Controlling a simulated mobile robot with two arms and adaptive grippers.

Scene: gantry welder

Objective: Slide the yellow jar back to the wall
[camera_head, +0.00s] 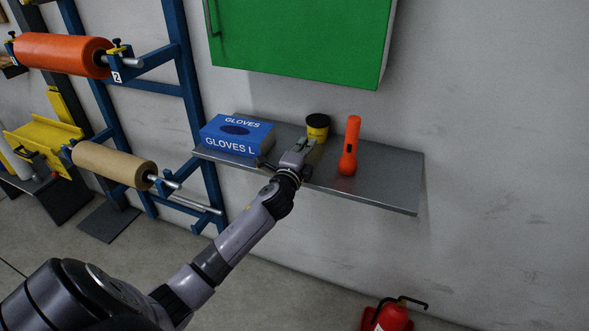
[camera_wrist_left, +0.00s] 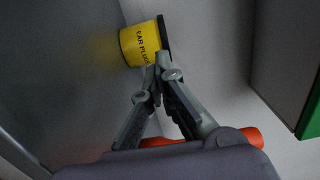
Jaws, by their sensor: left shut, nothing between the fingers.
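The yellow jar (camera_head: 318,128) with a black lid stands upright on a grey shelf (camera_head: 385,178), towards its wall side. It also shows in the left wrist view (camera_wrist_left: 138,46), where its label reads "EAR PLU" before the fingers cover the rest. My left gripper (camera_head: 307,143) is shut and empty, its fingertips at the near side of the jar. In the left wrist view the fingertips (camera_wrist_left: 160,62) overlap the jar's edge; I cannot tell whether they touch it. The gap between jar and wall is hard to judge. My right gripper is not in view.
A blue glove box (camera_head: 237,136) lies left of the jar on the shelf. A green cabinet (camera_head: 300,38) hangs above. The shelf's right end is clear.

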